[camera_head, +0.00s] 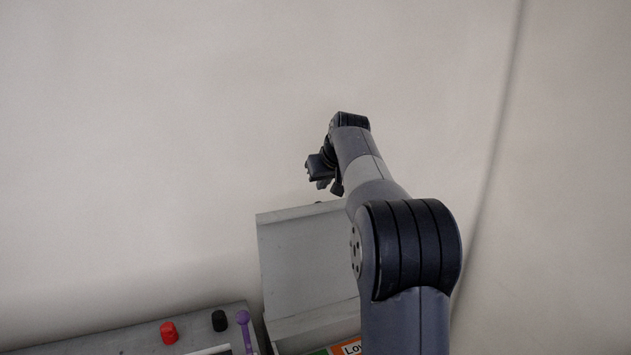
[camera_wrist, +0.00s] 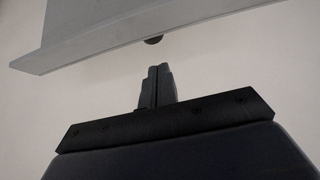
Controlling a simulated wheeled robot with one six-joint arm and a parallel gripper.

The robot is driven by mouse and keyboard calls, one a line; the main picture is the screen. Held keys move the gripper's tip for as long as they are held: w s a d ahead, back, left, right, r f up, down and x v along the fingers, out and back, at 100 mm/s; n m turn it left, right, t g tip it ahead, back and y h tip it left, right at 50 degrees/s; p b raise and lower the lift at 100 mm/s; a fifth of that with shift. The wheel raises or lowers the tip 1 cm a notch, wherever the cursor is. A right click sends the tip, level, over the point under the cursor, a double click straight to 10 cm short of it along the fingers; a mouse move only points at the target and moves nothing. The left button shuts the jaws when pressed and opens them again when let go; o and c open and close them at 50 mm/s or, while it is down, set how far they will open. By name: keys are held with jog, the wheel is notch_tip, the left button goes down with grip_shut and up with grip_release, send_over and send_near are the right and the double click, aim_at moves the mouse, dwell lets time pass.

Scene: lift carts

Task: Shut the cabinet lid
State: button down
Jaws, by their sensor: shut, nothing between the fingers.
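The grey cabinet lid (camera_head: 305,260) stands raised in the head view, its flat face toward the camera. In the wrist view the lid (camera_wrist: 110,35) crosses the top, with a dark round knob (camera_wrist: 153,40) at its edge. My gripper (camera_head: 318,180) is just above and behind the lid's top edge in the head view. In the wrist view my gripper (camera_wrist: 157,72) has its fingers together and empty, pointing toward the knob with a visible gap. My arm hides the lid's right side, and the cabinet below is mostly out of view.
A grey panel with a red knob (camera_head: 169,332), a black knob (camera_head: 219,320) and a purple lever (camera_head: 244,328) is at lower left. An orange and green label (camera_head: 348,347) shows below the lid. A plain pale wall or floor fills the background.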

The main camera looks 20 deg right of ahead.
jog(key=p+x, duration=0.1)
jog(key=x, duration=0.6)
jog(key=shift+w+f, duration=0.15)
jog(key=shift+w, duration=0.05)
jog(key=shift+f, duration=0.1)
jog(key=shift+s+f, duration=0.1)
